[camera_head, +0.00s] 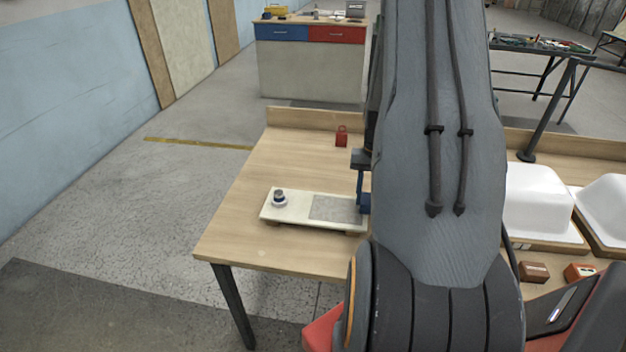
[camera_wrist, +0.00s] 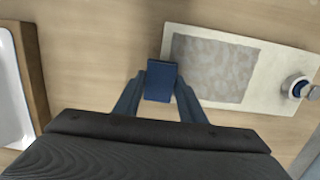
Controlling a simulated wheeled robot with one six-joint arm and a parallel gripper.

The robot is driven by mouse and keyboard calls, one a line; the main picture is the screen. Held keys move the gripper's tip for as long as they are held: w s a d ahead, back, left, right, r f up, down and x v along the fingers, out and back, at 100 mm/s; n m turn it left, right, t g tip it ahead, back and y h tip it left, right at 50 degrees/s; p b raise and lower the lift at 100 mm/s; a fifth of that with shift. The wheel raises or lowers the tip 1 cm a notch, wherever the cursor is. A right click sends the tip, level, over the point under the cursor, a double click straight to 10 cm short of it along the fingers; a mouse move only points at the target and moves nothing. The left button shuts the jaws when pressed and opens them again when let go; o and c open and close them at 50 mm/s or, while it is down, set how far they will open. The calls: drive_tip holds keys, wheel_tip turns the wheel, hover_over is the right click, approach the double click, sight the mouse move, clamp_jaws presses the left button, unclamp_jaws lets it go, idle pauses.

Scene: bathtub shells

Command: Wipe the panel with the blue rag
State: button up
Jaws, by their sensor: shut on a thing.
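The panel is a pale board (camera_head: 288,212) on the wooden table, with a rough grey patch (camera_head: 336,208) and a round knob (camera_head: 279,198) at its left end. In the wrist view the panel (camera_wrist: 270,99) lies to the right, its patch (camera_wrist: 213,68) close to my gripper. My gripper (camera_wrist: 160,88) is shut on the blue rag (camera_wrist: 161,72), a small folded block. In the head view the rag (camera_head: 363,203) is at the panel's right end, beside the patch. I cannot tell whether it touches the panel. My arm hides part of the table there.
White tub shells (camera_head: 538,200) stand on the right of the table, with small brown and red blocks (camera_head: 533,271) in front. A red padlock-like item (camera_head: 341,137) stands near the back edge. The table (camera_head: 235,230) is clear left of the panel.

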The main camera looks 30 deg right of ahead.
wheel_tip(320, 180, up, 3)
drive_tip(key=shift+w+a+r+p, duration=0.1)
drive_tip(key=shift+p, duration=0.4)
drive_tip(key=shift+r+p, duration=1.7)
drive_tip(key=shift+r, duration=0.85)
